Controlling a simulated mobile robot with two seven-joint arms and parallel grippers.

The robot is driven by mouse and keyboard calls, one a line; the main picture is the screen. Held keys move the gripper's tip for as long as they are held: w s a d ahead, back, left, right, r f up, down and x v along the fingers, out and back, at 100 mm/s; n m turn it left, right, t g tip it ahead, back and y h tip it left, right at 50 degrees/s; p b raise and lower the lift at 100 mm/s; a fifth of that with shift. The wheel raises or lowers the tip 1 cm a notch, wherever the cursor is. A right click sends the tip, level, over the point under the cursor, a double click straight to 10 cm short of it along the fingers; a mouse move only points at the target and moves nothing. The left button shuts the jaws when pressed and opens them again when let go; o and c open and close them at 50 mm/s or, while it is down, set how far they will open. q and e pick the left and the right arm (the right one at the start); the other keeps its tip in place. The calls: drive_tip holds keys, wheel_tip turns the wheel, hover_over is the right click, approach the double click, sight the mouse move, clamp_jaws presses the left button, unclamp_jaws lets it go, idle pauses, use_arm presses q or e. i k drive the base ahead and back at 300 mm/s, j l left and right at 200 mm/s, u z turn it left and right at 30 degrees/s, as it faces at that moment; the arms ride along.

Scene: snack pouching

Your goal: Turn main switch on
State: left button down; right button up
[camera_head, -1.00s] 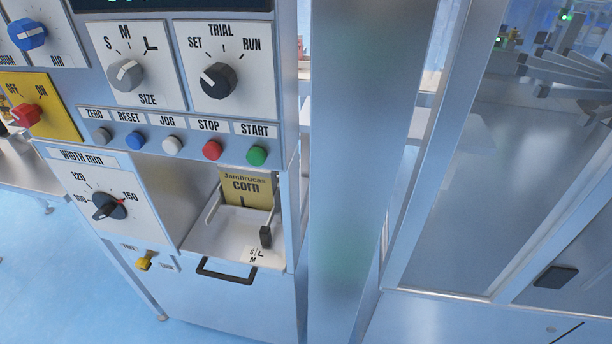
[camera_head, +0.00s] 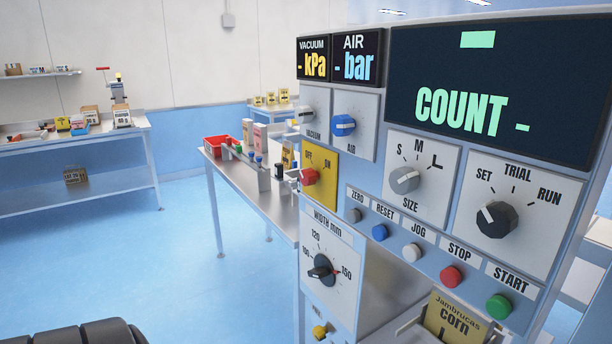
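The main switch is a red knob (camera_head: 309,177) on a yellow plate (camera_head: 319,186) marked OFF and ON, at the left edge of the machine's front panel. The knob appears turned toward the OFF side, though its mark is small. The vacuum display (camera_head: 313,59), air display (camera_head: 357,60) and count display (camera_head: 490,95) are lit and show dashes in place of numbers.
A size knob (camera_head: 405,180), trial knob (camera_head: 497,220), width dial (camera_head: 321,271) and a row of buttons surround the switch. A metal table (camera_head: 237,178) with a red bin (camera_head: 219,146) stands behind, left of the panel. The blue floor between there and the left bench (camera_head: 75,148) is open.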

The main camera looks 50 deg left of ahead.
sight(308, 177)
drive_tip(key=u, duration=1.55)
